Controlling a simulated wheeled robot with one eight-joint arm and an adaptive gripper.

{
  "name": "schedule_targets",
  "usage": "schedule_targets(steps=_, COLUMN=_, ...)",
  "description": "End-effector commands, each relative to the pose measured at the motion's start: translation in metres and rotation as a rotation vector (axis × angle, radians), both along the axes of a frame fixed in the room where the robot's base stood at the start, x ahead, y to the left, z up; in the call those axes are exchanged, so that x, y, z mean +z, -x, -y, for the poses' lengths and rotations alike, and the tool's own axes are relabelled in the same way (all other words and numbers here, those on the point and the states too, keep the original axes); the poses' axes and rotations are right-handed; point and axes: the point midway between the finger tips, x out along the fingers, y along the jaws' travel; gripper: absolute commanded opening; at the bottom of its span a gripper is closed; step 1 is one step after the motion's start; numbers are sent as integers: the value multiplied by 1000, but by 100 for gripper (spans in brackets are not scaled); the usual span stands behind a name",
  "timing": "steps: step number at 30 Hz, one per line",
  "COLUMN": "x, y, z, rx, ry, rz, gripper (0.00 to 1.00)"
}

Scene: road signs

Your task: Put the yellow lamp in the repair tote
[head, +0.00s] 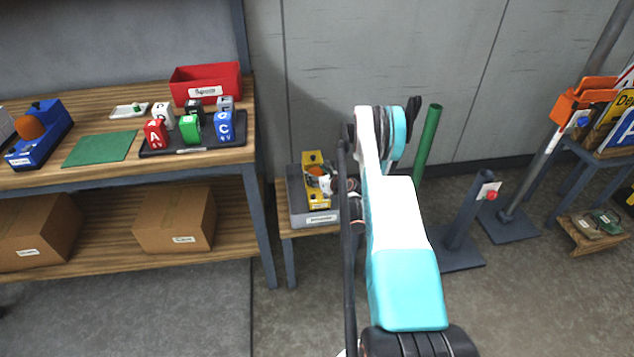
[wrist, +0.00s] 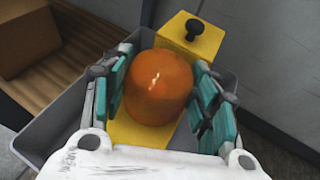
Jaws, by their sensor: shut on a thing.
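The yellow lamp (wrist: 159,88) has an orange dome on a yellow base with a black knob. In the wrist view my gripper (wrist: 160,95) is shut on the dome, with teal finger pads on both sides. In the head view the lamp's yellow base (head: 313,161) shows within the outline of a grey tote (head: 318,219) on a small wooden stand; my arm hides part of both. The tote's walls (wrist: 62,134) also show around the lamp in the wrist view. I cannot tell whether the base touches the tote floor. The tote's label is too small to read.
A wooden bench (head: 100,172) at left holds a blue-based lamp (head: 38,132), a green mat (head: 100,149), lettered blocks and a red bin (head: 206,83). Cardboard boxes (head: 175,221) sit on its lower shelf. A green post (head: 428,142) and grey stands (head: 459,225) are at right.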

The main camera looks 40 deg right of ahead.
Motion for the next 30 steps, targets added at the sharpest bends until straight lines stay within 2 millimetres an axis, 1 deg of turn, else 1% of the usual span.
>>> schedule_targets(steps=1, x=-10, y=0, z=0, rx=0, ry=-1, rz=1, gripper=0)
schedule_targets(steps=3, x=-20, y=0, z=0, rx=0, ry=-1, rz=1, gripper=0)
schedule_targets(steps=6, x=-27, y=0, z=0, rx=-1, ry=0, rz=1, gripper=0)
schedule_targets(steps=14, x=-27, y=0, z=0, rx=0, ry=-1, rz=1, gripper=0)
schedule_targets(steps=30, x=-37, y=0, z=0, rx=-1, ry=0, rz=-2, gripper=0)
